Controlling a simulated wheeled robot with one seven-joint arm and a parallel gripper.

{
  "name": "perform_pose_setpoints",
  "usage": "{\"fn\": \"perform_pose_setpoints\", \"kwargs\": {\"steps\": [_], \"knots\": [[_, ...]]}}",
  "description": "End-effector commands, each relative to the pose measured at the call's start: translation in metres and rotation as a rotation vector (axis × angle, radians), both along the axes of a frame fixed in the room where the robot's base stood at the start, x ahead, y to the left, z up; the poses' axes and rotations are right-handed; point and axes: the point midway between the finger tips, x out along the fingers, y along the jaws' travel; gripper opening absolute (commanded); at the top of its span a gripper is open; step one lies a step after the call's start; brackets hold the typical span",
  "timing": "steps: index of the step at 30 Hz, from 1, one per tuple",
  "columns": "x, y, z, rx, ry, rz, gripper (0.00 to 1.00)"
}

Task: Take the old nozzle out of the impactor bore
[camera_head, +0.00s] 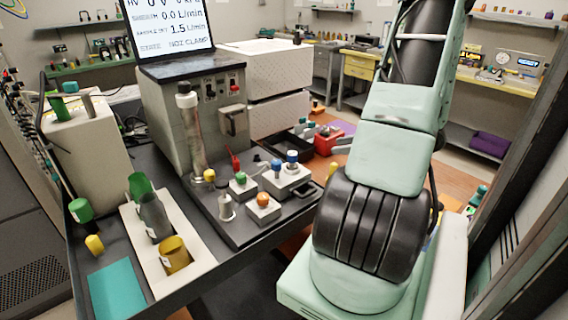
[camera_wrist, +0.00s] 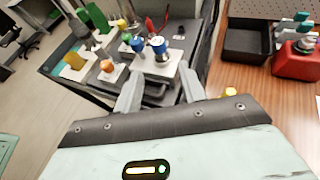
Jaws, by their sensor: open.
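The grey impactor machine (camera_head: 195,95) has a screen and an upright metallic column (camera_head: 192,135). I cannot tell which piece is the old nozzle or see the bore clearly.
A red lever (camera_head: 236,163) rises from the plate. A white rack (camera_head: 158,255) with green, grey and yellow cups stands at the left, near a teal mat (camera_head: 116,288). A black tray (camera_wrist: 248,40) and red container (camera_wrist: 293,62) lie right of my gripper.

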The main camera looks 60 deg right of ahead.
Motion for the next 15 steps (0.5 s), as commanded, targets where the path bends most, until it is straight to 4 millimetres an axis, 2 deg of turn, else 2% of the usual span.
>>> {"fn": "perform_pose_setpoints", "kwargs": {"steps": [9, 15], "knots": [[0.062, 0.013, -0.024, 0.004, 0.001, 0.01, 0.4], [0.091, 0.017, -0.037, 0.003, 0.001, 0.01, 0.4]]}}
